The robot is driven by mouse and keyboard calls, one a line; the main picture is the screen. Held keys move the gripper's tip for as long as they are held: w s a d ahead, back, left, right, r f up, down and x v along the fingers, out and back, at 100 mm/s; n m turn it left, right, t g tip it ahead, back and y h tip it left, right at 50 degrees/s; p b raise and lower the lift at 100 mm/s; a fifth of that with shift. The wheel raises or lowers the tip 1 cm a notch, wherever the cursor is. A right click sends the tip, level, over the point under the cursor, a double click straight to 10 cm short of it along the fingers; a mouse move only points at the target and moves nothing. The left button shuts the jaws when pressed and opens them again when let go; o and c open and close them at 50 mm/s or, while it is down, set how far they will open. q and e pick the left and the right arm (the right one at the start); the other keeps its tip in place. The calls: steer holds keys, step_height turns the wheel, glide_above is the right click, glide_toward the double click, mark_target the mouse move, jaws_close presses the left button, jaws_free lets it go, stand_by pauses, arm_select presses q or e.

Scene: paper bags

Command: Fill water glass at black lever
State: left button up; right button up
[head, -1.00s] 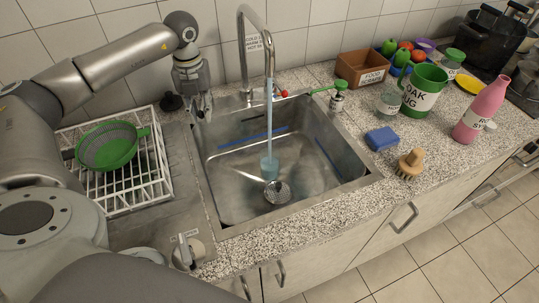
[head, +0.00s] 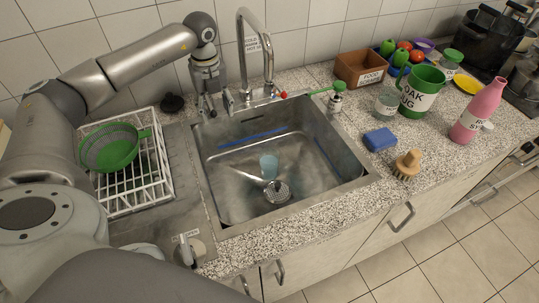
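A bluish clear glass (head: 269,163) stands upright in the metal sink (head: 225,190), below the curved steel tap (head: 242,55). How much water it holds is hard to tell. No stream falls from the spout. My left gripper (head: 219,108) is at the back left of the sink, just left of the tap's base. Its fingers look spread apart, with nothing clearly held. A black lever cannot be made out clearly there; a red-tipped part (head: 283,95) sits right of the tap base. My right gripper is not in view.
A strainer (head: 278,192) lies in the sink near the glass. A white rack (head: 150,195) with a green colander (head: 108,147) stands left. Right are a blue sponge (head: 380,139), brush (head: 407,165), glass jar (head: 387,104), green jug (head: 421,90) and pink bottle (head: 478,112).

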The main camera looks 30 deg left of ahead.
arm_select(q)
steer(key=o, duration=0.5)
steer(key=shift+s+a, duration=0.1)
steer(key=shift+s, duration=0.1)
step_height(320, 180, up, 7)
steer(key=p, duration=0.5)
steer(key=shift+p, duration=0.3)
step_height(320, 180, up, 12)
steer(key=shift+f, duration=0.15)
stand_by(0.5)
